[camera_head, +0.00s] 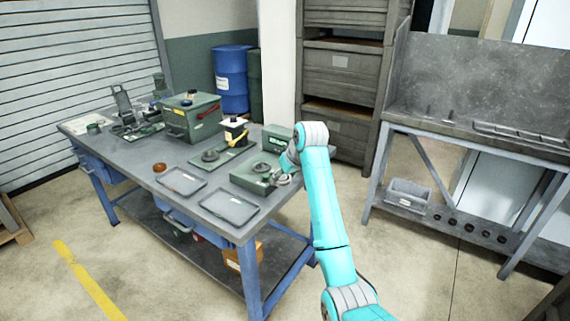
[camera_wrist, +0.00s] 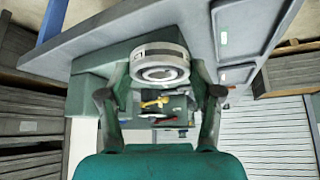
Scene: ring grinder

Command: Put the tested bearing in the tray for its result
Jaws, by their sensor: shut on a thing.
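My gripper (camera_wrist: 164,78) has its two fingers on either side of a silver ring-shaped bearing (camera_wrist: 160,54) in the wrist view and is shut on it. The bearing is close to a green block; I cannot tell if it still touches it. Two shallow grey trays, a back one (camera_head: 182,182) and a front one (camera_head: 230,208), lie on the table. Their labels are too small to read.
A green box with a small display (camera_head: 279,139) stands behind the fixture. A press with a yellow part (camera_head: 235,131), a green case (camera_head: 190,117) and a small orange-brown item (camera_head: 159,168) share the grey table (camera_head: 150,196). A steel bench (camera_head: 480,140) stands to the right.

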